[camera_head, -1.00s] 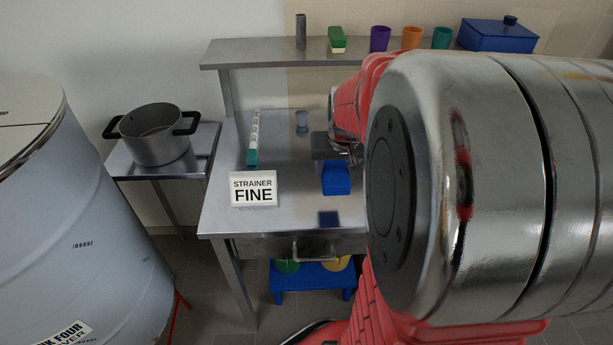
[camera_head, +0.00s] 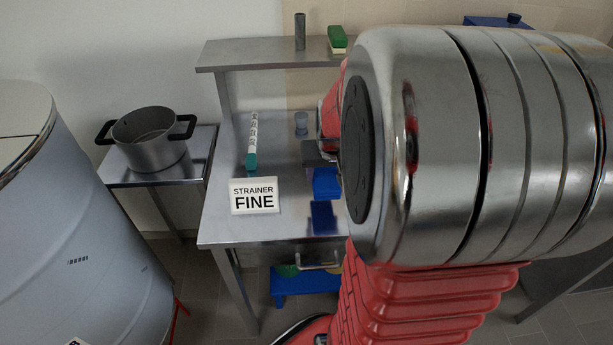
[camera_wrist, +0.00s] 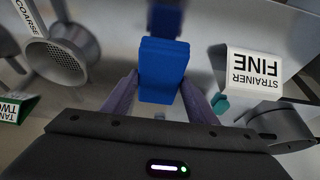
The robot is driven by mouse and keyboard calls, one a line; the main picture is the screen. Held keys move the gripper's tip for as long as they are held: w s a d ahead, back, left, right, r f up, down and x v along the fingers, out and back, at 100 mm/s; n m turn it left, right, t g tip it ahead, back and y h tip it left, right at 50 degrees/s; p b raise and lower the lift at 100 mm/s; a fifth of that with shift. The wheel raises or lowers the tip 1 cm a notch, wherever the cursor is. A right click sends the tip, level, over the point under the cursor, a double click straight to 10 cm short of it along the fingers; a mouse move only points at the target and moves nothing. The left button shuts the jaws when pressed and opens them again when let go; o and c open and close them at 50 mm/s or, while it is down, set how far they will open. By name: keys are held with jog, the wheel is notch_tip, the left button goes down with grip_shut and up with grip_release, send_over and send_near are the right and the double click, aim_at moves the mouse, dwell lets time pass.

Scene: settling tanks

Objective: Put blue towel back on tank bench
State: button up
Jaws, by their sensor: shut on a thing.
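The blue towel (camera_head: 326,183) is a small folded block in my gripper (camera_head: 319,155), over the steel bench (camera_head: 270,228). Its dark reflection shows just below it on the bench top, with only a small gap. In the wrist view the blue towel (camera_wrist: 164,72) sits between the two fingers of my gripper (camera_wrist: 160,98), which are shut on it. My arm hides the right part of the bench in the head view.
A STRAINER FINE sign (camera_head: 255,196) and a teal-ended strip (camera_head: 252,145) lie left of the towel. A grey cup (camera_head: 301,123) stands behind. A raised shelf (camera_head: 265,56) runs along the back. The wrist view shows a coarse strainer (camera_wrist: 62,62).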

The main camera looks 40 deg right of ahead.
jog(key=shift+f, duration=1.45)
jog(key=shift+f, duration=1.9)
jog(key=o, duration=0.9)
jog(key=shift+v, duration=6.05)
